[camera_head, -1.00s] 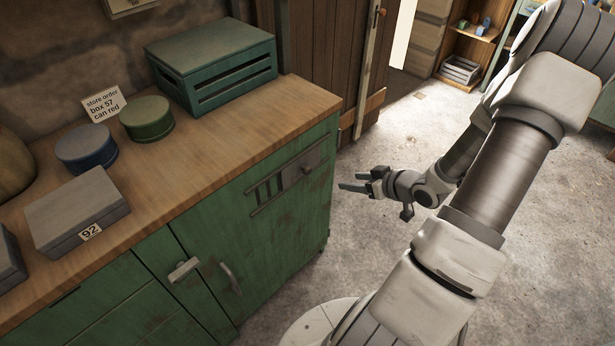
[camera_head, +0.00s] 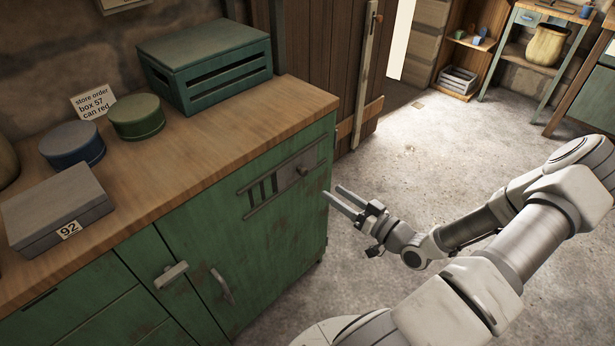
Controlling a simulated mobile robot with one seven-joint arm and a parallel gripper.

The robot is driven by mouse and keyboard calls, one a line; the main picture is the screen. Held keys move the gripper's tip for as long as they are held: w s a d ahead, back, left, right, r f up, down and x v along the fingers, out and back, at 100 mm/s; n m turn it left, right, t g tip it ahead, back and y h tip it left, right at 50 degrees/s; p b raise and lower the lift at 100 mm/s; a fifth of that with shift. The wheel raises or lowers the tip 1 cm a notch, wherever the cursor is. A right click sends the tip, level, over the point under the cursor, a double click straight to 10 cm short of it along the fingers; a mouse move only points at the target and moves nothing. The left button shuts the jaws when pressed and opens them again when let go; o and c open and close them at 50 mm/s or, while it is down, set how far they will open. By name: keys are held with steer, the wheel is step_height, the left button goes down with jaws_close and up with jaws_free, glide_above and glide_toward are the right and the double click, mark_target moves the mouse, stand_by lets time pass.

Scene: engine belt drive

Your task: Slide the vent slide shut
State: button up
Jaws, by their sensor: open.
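My gripper (camera_head: 337,199) is open and empty. Its two fingers point left toward the cabinet front, in the picture a little right of and below the slide's knob. It appears apart from the slide, though the exact gap cannot be told.
The wooden top (camera_head: 200,150) carries a green slatted crate (camera_head: 207,65), a green can (camera_head: 137,117), a blue can (camera_head: 72,144) and a grey box (camera_head: 57,207) marked 92. Cabinet handles (camera_head: 222,285) stick out lower left. Open floor (camera_head: 430,150) lies to the right.

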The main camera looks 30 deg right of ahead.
mark_target(306, 173)
steer(key=b+x, duration=0.1)
steer(key=x, duration=0.9)
steer(key=shift+w+a, duration=0.1)
steer(key=shift+w, duration=0.2)
jaws_close()
stand_by(0.9)
